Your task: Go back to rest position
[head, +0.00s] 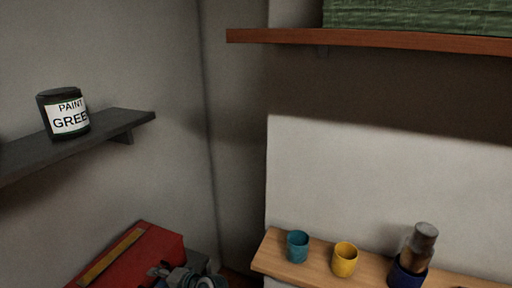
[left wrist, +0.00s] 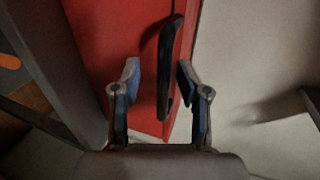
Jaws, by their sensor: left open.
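My left gripper (head: 168,271) shows at the bottom edge of the head view, beside a red box (head: 145,252) with a yellow strip on top. In the left wrist view the two fingers of my left gripper (left wrist: 159,80) are apart, with nothing clamped between them. A dark elongated handle-like part (left wrist: 168,62) on the red surface (left wrist: 115,45) appears between the fingers in the picture. I cannot tell how far it is from them. My right gripper is in neither view.
A dark shelf (head: 110,125) on the left wall holds a green paint can (head: 64,113). A wooden ledge (head: 270,257) at right holds a teal cup (head: 297,247), a yellow cup (head: 344,260) and a blue cup (head: 405,275) with a brown-grey object. A higher wooden shelf (head: 290,37) holds a green basket (head: 420,15).

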